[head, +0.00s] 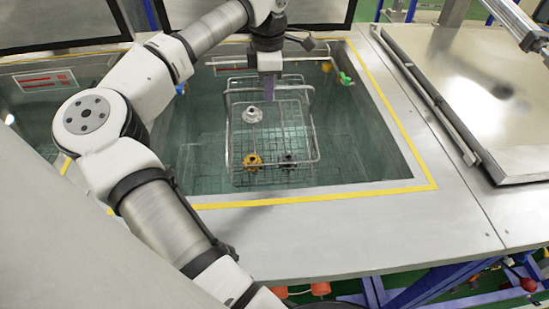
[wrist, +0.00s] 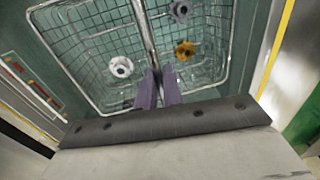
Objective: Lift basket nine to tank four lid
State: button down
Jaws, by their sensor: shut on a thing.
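A wire basket (head: 316,140) is in the open tank (head: 385,160) in the middle of the head view, with its metal frame and handle standing up around it. It holds a silvery part (head: 252,114), a brass-coloured part (head: 253,160) and a dark part (head: 289,160). My gripper (head: 269,92) is over the basket, pointing down, with its purple fingers shut on the basket's handle bar. In the wrist view the two fingers (wrist: 159,90) close on the metal bar (wrist: 145,30) that crosses above the mesh. No number on the basket or tank is readable.
A large metal lid (head: 480,95) lies shut at the right, with a dark bar along its left edge. A yellow line (head: 330,196) borders the open tank. Another tank (head: 40,100) shows at the left. The bare metal deck (head: 370,232) in front is clear.

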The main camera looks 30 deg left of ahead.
jog(key=shift+r+p, duration=2.35)
jog(key=shift+r, duration=4.55)
